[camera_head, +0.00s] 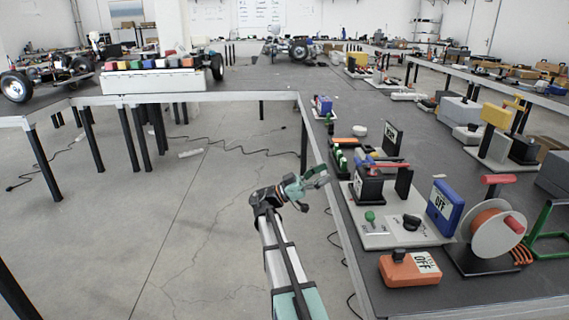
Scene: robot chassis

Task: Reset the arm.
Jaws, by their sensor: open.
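My arm (279,252) reaches up from the bottom middle of the head view, over the floor just left of the right-hand bench. My gripper (325,180) is at its end, small in the picture, pointing right toward the bench edge. It is open and I see nothing between its fingers. It appears near the left edge of a grey panel (375,238) on the bench; I cannot tell the exact gap.
The bench holds an orange box marked OFF (409,268), a blue box (445,208), a cable reel (494,232) and a black block with a red handle (369,187). Another table (200,95) with vehicle chassis stands at the back left. The floor (130,220) at left is mostly open, with cables.

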